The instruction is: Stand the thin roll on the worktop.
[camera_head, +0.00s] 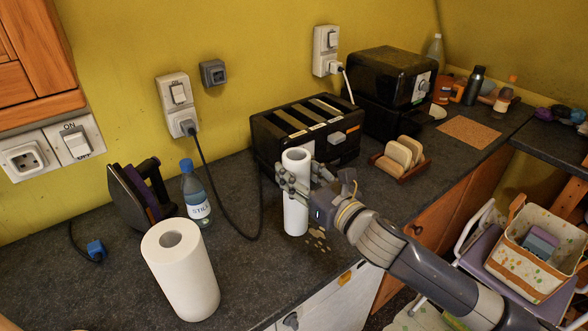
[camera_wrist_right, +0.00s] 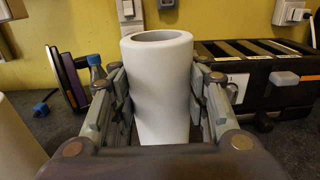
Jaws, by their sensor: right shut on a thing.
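The thin white roll (camera_head: 296,213) is upright in front of the black toaster, its lower end at the dark worktop (camera_head: 120,262); I cannot tell whether it touches. My right gripper (camera_head: 296,182) is shut on its upper half. In the right wrist view the thin roll (camera_wrist_right: 160,100) stands between the two fingers of my right gripper (camera_wrist_right: 161,95), with its open top showing. A thicker white roll (camera_head: 182,272) stands upright at the front left of the worktop. My left gripper is not in view.
The black toaster (camera_head: 290,138) is close behind the thin roll, and a toast rack (camera_head: 400,158) is to its right. A blue bottle (camera_head: 195,195) and an iron (camera_head: 140,197) stand to the left. A black cable (camera_head: 224,200) lies between bottle and roll.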

